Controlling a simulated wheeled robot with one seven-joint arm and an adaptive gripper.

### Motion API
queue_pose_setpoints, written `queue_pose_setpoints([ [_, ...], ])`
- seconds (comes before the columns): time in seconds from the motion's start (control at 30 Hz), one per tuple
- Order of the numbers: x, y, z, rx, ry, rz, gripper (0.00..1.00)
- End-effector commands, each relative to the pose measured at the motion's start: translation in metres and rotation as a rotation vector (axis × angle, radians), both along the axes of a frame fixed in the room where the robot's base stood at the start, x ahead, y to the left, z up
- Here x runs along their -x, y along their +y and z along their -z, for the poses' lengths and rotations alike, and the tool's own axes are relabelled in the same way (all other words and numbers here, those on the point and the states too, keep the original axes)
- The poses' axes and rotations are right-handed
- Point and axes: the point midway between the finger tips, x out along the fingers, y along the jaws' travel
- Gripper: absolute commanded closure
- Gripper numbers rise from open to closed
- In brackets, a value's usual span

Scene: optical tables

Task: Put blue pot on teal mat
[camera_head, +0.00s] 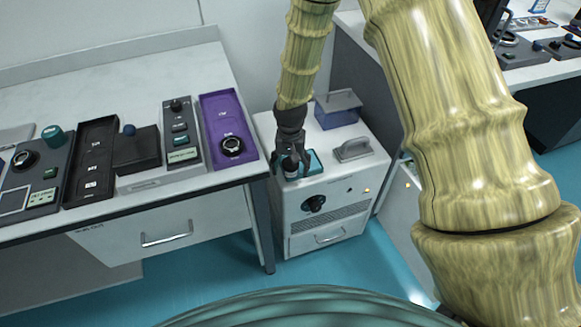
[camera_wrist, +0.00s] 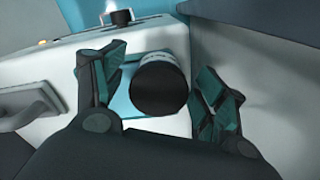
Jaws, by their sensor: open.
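The teal mat (camera_head: 314,161) lies on top of a white cabinet; a light blue part of it shows in the wrist view (camera_wrist: 122,104). A small round pot with a dark top (camera_head: 290,167) stands at the mat, and it shows between my fingers in the wrist view (camera_wrist: 160,88). Its side looks pale and banded; I cannot make out a clear blue on it. My gripper (camera_head: 291,158) points down over the mat with its fingers apart on either side of the pot. In the wrist view gaps show between the pot and both fingers (camera_wrist: 158,78).
The white cabinet (camera_head: 330,215) also bears a blue box with a grey lid (camera_head: 338,112) and a grey handle (camera_head: 354,150). A table (camera_head: 130,82) to the left holds dark trays, a purple tray (camera_head: 222,125) and instruments. Teal floor lies in front.

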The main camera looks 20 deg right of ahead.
Motion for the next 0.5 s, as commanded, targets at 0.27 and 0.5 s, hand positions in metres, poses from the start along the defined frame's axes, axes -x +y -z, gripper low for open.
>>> queue_pose_setpoints([
  [0.27, 0.0001, 0.0000, 0.0039, 0.000, 0.000, 0.000, 0.28],
  [0.5, 0.0003, 0.0001, 0.0038, 0.000, 0.000, 0.000, 0.72],
])
